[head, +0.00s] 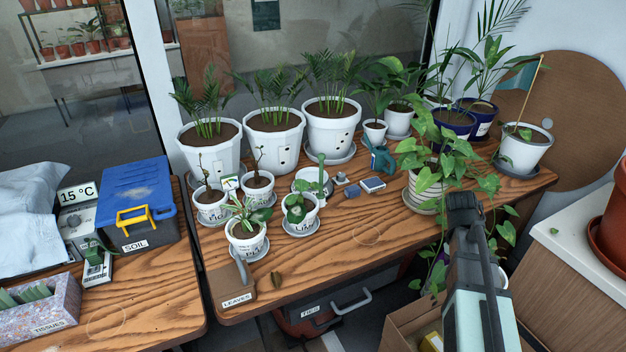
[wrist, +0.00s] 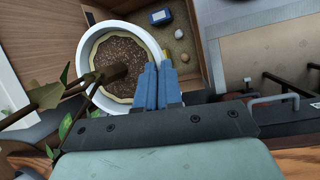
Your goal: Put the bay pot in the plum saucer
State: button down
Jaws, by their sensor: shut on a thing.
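In the wrist view, my gripper (wrist: 166,66) is shut on the rim of a white pot (wrist: 86,52) with brown soil and a thick brown stem. No label shows on it, so I cannot confirm it is the bay pot. In the head view, my gripper (head: 462,200) is at the right front, beyond the table edge, and my arm hides most of the held pot. Small labelled white pots stand in saucers on the table, including one marked LIME (head: 309,216) and one in front (head: 247,246) with an unclear label. I cannot tell which saucer is plum.
An open cardboard box (head: 400,328) with small items lies below the held pot. A trailing plant in a ribbed pot (head: 421,195) stands close to my arm. Large palm pots (head: 275,137) line the back. The table's front middle (head: 345,240) is clear.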

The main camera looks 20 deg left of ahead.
jog(key=w+a+r+n+t, duration=0.1)
jog(key=w+a+r+n, duration=0.25)
jog(key=w+r, duration=0.2)
jog(key=w+a+r+n+t, duration=0.1)
jog(key=w+a+r+n, duration=0.25)
jog(key=r, duration=0.35)
jog(key=w+a+r+n+t, duration=0.1)
jog(key=w+a+n, duration=0.2)
jog(key=w+a, duration=0.6)
jog(key=w+a+r+n+t, duration=0.2)
jog(key=w+a, duration=0.3)
jog(key=a, duration=0.8)
jog(key=w+a+n+t+y, duration=0.1)
jog(key=w+a+n, duration=0.2)
jog(key=a, duration=0.9)
jog(key=w+a+n+y, duration=0.1)
jog(key=w+a+n, duration=0.15)
jog(key=a, duration=0.85)
notch_tip(320, 180, down, 9)
jog(key=shift+n, duration=0.35)
jog(key=c, duration=1.3)
grip_release()
jog(key=shift+s, duration=0.1)
jog(key=v, duration=1.1)
jog(key=shift+s+r, duration=0.25)
jog(key=shift+r, duration=0.1)
